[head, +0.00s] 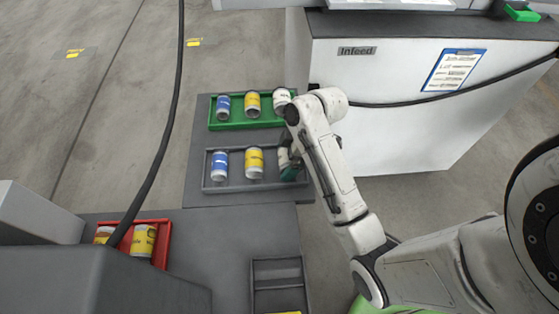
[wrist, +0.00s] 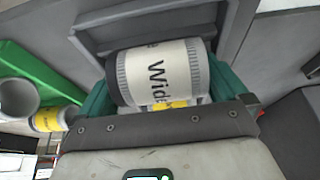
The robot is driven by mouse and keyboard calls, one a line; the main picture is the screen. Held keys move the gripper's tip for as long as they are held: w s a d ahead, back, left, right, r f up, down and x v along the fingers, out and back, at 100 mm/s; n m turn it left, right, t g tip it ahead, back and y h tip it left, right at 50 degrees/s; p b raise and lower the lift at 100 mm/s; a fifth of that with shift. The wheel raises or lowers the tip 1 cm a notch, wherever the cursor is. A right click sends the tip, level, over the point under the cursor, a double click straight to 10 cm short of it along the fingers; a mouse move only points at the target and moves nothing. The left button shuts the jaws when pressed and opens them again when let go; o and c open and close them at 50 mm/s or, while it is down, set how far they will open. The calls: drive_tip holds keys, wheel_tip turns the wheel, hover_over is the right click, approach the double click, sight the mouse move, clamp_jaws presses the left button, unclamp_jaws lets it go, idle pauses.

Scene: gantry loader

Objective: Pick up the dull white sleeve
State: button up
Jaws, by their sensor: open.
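An off-white sleeve (wrist: 185,68) with dark "Wide" lettering and grey ends lies between the teal fingers of my gripper (wrist: 162,78) in the wrist view. The fingers stand on both sides of it and are open; whether either touches it I cannot tell. In the head view my gripper (head: 289,167) is at the right end of the grey tray (head: 232,187), and my arm and gripper mostly hide what lies there. Another white sleeve (head: 282,98) lies at the right end of the green tray (head: 245,124), partly behind my arm.
Blue (head: 220,165) and yellow (head: 254,162) sleeves lie in the grey tray. Blue (head: 223,106) and yellow (head: 252,103) ones lie in the green tray. A red tray (head: 166,244) holds yellow-labelled sleeves. The white Infeed cabinet (head: 400,110) stands behind at right. A dark cable (head: 165,140) hangs at left.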

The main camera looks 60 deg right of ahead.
drive_tip(key=c, duration=1.1)
drive_tip(key=shift+r, duration=0.1)
